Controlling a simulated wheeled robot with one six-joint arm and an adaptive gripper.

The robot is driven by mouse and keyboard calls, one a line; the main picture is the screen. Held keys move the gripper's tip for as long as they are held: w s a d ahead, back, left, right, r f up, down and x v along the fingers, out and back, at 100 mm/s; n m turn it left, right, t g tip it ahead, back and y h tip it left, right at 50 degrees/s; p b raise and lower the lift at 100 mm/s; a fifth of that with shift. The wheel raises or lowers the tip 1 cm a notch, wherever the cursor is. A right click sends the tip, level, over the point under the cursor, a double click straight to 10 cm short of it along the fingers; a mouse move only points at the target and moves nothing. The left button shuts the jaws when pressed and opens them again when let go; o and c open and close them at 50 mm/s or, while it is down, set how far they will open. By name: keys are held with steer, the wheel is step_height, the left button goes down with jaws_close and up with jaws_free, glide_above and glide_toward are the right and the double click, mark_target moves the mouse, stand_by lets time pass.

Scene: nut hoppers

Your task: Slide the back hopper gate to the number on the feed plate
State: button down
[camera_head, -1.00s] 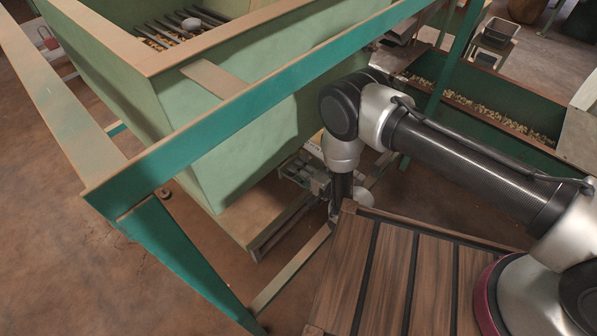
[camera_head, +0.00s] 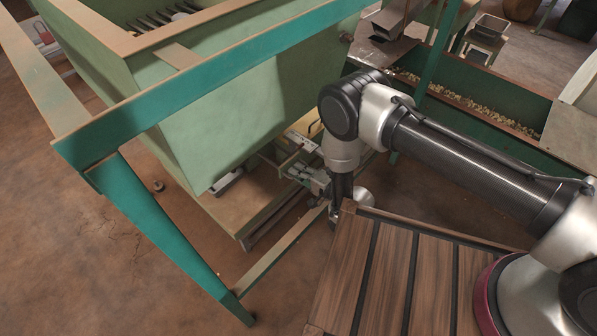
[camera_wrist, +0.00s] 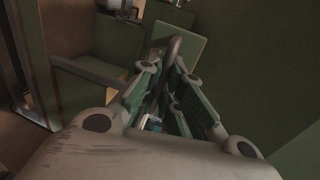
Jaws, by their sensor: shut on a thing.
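The green hopper (camera_head: 225,125) fills the left of the head view above a tan base ledge. My gripper (camera_head: 312,178) is low beside the hopper's near right underside, partly hidden by my wrist. In the wrist view my gripper (camera_wrist: 168,72) has its two green-padded fingers close together. They are shut on a grey rounded bar (camera_wrist: 175,44), which looks like the gate handle, in front of a green plate (camera_wrist: 172,55). The gate itself is mostly hidden. I cannot make out a feed plate or its number.
A teal frame rail (camera_head: 200,88) and leg (camera_head: 170,240) stand between me and the hopper. A wooden slatted deck (camera_head: 390,275) lies below my arm. A green trough (camera_head: 480,120) with nuts runs along the right. Brown floor is open at the lower left.

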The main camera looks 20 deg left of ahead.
steer(key=c, duration=1.6)
jaws_free()
steer(key=shift+o, duration=0.2)
steer(key=v, duration=1.2)
